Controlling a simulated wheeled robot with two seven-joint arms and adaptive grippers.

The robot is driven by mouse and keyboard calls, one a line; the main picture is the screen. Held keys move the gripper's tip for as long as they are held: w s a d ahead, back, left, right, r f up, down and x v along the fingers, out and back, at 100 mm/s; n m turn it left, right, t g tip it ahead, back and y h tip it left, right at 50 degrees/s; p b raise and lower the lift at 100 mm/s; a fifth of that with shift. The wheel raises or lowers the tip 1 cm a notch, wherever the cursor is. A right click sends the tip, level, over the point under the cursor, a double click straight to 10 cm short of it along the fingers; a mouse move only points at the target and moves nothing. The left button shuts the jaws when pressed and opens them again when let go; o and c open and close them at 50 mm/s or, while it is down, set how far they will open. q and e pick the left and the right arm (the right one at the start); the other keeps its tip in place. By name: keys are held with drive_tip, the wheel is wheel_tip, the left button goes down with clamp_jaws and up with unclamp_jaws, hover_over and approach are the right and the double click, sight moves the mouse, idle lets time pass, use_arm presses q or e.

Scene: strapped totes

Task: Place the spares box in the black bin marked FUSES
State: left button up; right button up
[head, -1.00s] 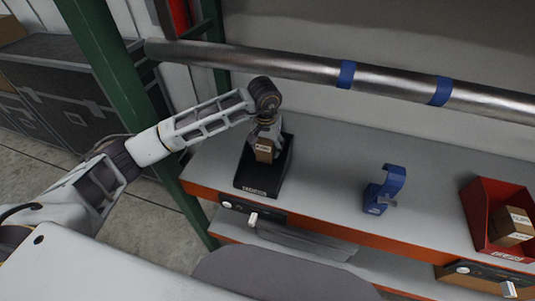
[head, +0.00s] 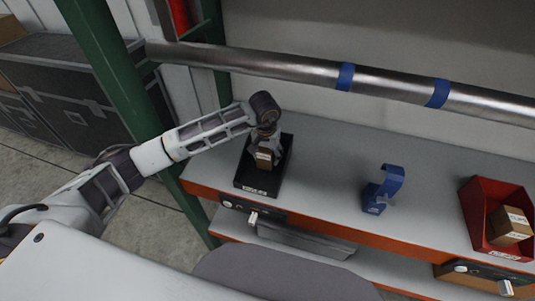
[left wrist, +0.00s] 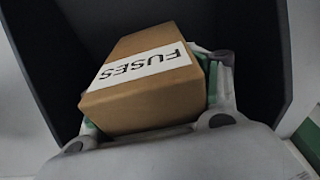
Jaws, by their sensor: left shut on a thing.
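My left gripper (head: 265,147) is shut on a small brown cardboard box (head: 264,161) with a white label. In the left wrist view the box (left wrist: 150,92) fills the middle, and its label reads FUSES. The black bin (head: 256,188) stands on the grey shelf at the left. The box is over or within the bin's opening, and dark bin walls (left wrist: 255,45) surround it in the wrist view. I cannot tell whether it touches the bin floor. The bin's front label is too small to read surely. My right gripper is not in view.
A blue tape-dispenser-like holder (head: 379,190) stands mid-shelf. A red bin (head: 476,215) at the right holds a brown box (head: 511,225). A metal pipe (head: 300,66) with blue bands crosses behind, and a green post (head: 112,70) stands at left.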

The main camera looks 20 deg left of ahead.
use_arm(q)
drive_tip(key=shift+f, duration=0.15)
drive_tip(key=o, duration=1.2)
drive_tip(key=shift+s+r+b, duration=0.25)
drive_tip(key=shift+r, duration=1.8)
drive_tip(key=shift+s+r+b, duration=0.25)
drive_tip(key=shift+r+b, duration=0.05)
drive_tip(key=shift+r, duration=1.7)
drive_tip(key=shift+s+r+b, duration=0.25)
drive_tip(key=shift+r, duration=1.8)
